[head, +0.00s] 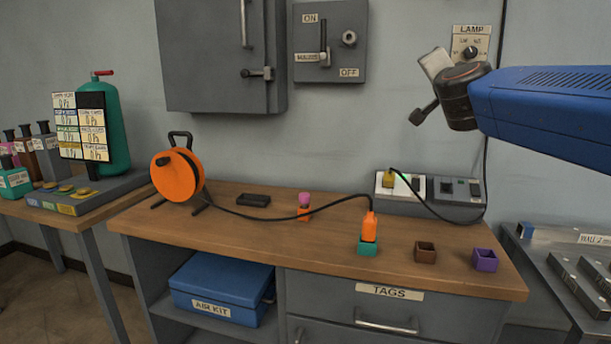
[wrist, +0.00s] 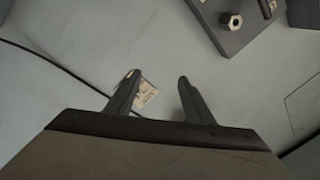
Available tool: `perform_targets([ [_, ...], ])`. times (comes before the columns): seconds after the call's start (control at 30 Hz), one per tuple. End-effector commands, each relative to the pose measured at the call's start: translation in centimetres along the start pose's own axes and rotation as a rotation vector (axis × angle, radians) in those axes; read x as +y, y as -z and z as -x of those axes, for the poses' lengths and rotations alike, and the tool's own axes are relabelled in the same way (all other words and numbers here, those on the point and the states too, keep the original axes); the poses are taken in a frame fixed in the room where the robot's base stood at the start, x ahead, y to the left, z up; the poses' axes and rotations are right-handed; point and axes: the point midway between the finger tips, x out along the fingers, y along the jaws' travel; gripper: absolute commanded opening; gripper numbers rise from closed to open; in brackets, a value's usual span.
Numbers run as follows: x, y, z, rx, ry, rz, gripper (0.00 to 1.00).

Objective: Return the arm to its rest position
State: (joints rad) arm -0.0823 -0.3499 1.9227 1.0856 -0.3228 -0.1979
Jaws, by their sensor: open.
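My blue arm (head: 545,105) reaches in from the right edge of the head view, raised above the workbench. At its end, my gripper (head: 424,92) is in front of the grey wall, left of and overlapping the LAMP plate's edge. In the wrist view my gripper (wrist: 156,78) shows two dark fingers spread apart with nothing between them but wall and part of a small pale label. It is open and empty, and touches nothing that I can see.
The wooden workbench (head: 225,222) holds an orange cable reel (head: 176,175), an orange plug (head: 369,226) standing in a teal holder (head: 368,248), a brown holder (head: 425,252), a purple holder (head: 485,260) and a grey socket box (head: 455,203). A lever switch panel (head: 335,70) and the LAMP plate (head: 480,36) are on the wall.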

Motion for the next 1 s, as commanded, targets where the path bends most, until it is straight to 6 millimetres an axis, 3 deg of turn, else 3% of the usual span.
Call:
perform_targets([
  [0.17, 3.2, -7.5, 6.5, -0.286, 0.050, 0.201, 0.48],
  [0.3, 7.4, -12.7, 12.0, -0.495, 0.038, 0.341, 0.48],
  [0.5, 14.9, -18.1, 20.2, -0.757, -0.031, 0.515, 0.48],
  [0.73, 24.6, -21.4, 30.0, -1.025, -0.170, 0.692, 0.48],
  [0.9, 31.0, -22.0, 36.6, -1.185, -0.294, 0.799, 0.48],
  [1.0, 33.6, -21.9, 39.4, -1.248, -0.353, 0.843, 0.48],
])
